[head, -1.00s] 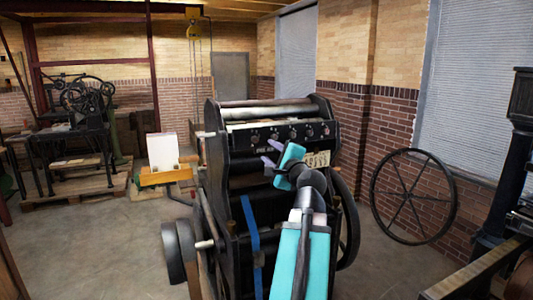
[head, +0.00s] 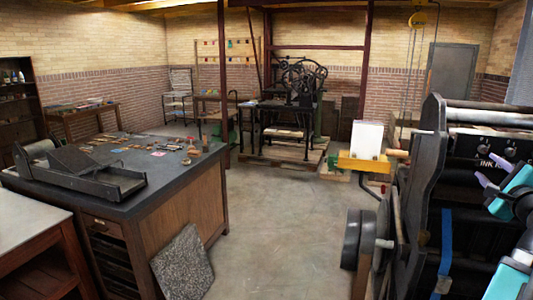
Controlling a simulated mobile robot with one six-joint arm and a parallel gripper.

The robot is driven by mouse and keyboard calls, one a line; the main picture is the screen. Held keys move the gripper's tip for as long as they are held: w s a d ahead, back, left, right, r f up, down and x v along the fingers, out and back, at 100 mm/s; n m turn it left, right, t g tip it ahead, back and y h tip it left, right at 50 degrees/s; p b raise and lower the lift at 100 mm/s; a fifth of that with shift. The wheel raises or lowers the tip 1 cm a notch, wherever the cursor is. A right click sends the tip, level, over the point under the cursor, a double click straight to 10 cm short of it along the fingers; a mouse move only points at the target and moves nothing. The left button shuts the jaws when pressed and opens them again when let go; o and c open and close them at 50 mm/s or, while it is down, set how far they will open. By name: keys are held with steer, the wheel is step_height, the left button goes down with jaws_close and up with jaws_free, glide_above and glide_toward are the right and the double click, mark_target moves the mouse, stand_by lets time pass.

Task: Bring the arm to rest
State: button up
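My gripper (head: 484,186) is at the right edge of the head view, in front of the large black press (head: 425,180). Its two purple fingers are spread apart with nothing visible between them. My teal arm is partly cut off by the right edge. The press has a silver roller on top, a panel with dark knobs and a blue strip on its front. I cannot tell whether the gripper touches the press.
A dark-topped workbench (head: 190,171) with small tools stands at the left, with a speckled slab (head: 183,262) leaning on it. An older hand press (head: 290,105) stands on a pallet at the back. A yellow tray (head: 364,163) sits beside the black press. Open floor lies in the middle.

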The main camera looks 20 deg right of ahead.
steer(key=w+a+f+n+y, duration=0.2)
steer(key=w+a+f+y, duration=0.2)
steer(key=w+a+f, duration=0.65)
steer(key=w+a+f+n+y, duration=0.1)
steer(key=w+a+f+y, duration=0.45)
steer(key=w+f, duration=0.8)
steer(key=w+a+f+n+g+y, duration=0.2)
steer(key=a+f+n+g, duration=0.1)
steer(key=a+f, duration=1.05)
steer(key=w+a+f+n+g+y, duration=0.2)
steer(key=a+f+n+g, duration=0.1)
steer(key=a+f, duration=1)
steer(key=s+a+f+n+g+y, duration=0.1)
steer(key=s+a+f+n+g, duration=0.3)
steer(key=s+a+f, duration=0.7)
steer(key=s+a+f+n+g, duration=0.4)
steer(key=s+a+f, duration=0.4)
steer(key=f, duration=0.6)
steer(key=s+a+f+n+g+h, duration=0.25)
steer(key=s+f+n+g, duration=0.35)
steer(key=s, duration=0.7)
steer(key=s+d+n+h, duration=0.1)
steer(key=s+d+n, duration=0.3)
steer(key=s+n, duration=0.2)
steer(key=shift+s+d+f+n+g+h, duration=0.35)
steer(key=shift+s+f+g, duration=0.1)
steer(key=shift+s, duration=0.25)
